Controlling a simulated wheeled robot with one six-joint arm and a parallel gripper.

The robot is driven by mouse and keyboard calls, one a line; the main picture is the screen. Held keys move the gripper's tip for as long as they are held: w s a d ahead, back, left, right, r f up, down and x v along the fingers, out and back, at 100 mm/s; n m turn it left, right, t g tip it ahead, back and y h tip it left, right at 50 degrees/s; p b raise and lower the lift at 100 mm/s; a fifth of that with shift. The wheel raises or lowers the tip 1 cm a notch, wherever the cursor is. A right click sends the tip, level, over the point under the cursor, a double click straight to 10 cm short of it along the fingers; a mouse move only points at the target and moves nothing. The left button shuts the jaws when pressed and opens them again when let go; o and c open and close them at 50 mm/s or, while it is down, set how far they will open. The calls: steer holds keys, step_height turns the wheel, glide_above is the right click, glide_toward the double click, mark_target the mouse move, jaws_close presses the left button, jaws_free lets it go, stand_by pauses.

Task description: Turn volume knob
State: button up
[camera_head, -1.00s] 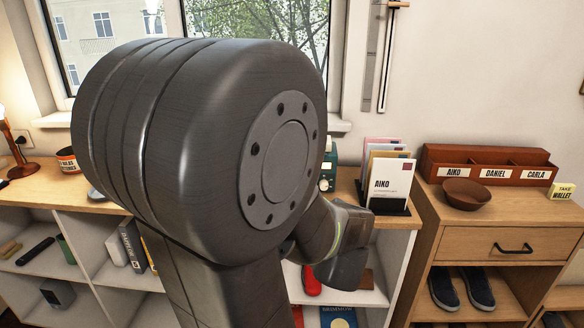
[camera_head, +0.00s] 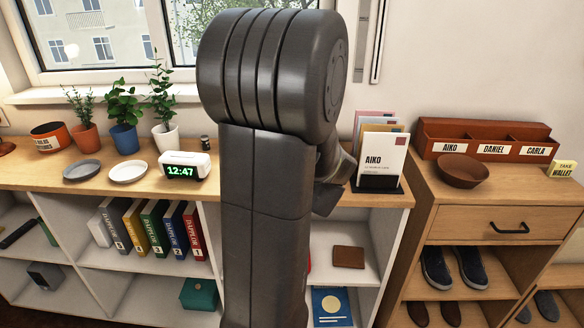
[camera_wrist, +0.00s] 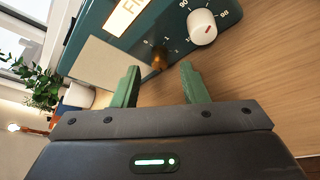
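A teal radio (camera_wrist: 118,45) with a lit display (camera_wrist: 125,14) fills the upper part of the wrist view, tilted in the picture. A small brass knob (camera_wrist: 158,57) with numbers around it is on its front. A larger white knob (camera_wrist: 202,27) with a red mark sits on a numbered dial to its right. My gripper (camera_wrist: 160,75) has its two green fingers apart with nothing between them. The brass knob shows just beyond the gap, and I see no contact. In the head view my arm hides the radio and the fingers.
On the shelf top (camera_head: 60,172) stand a clock (camera_head: 184,166), plates (camera_head: 128,172) and potted plants (camera_head: 122,108) to the left. A letter holder (camera_head: 385,160) stands close right of my wrist. A brown bowl (camera_head: 464,171) sits on the right cabinet.

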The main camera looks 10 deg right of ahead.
steer(key=shift+x, duration=1.1)
jaws_close()
